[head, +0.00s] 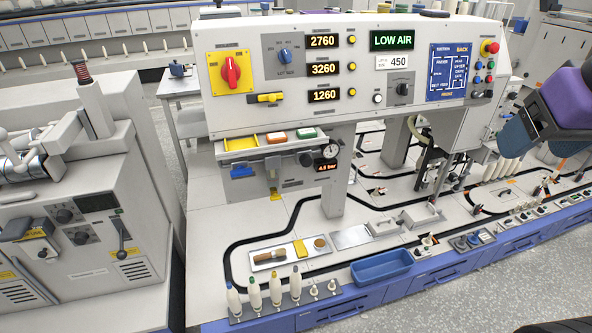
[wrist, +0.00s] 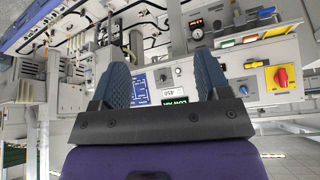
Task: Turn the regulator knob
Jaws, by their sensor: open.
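Below the white control panel, a dark round knob (head: 305,158) sits beside a small round gauge (head: 331,151) and a red readout of about 4.8 bar (head: 326,166). I take this as the regulator knob, though it is small. The gauge also shows in the wrist view (wrist: 197,33), where the scene is upside down. My gripper (head: 512,138) is at the right edge of the head view, well apart from the knob. In the wrist view its two blue fingers are spread with nothing between them.
The panel (head: 345,115) carries a red rotary switch (head: 231,72), several readouts and a green LOW AIR display (head: 392,40). A post (head: 336,190) stands under it. A blue bin (head: 383,267) and bobbins on pegs are at the front edge. A grey machine (head: 90,250) stands at left.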

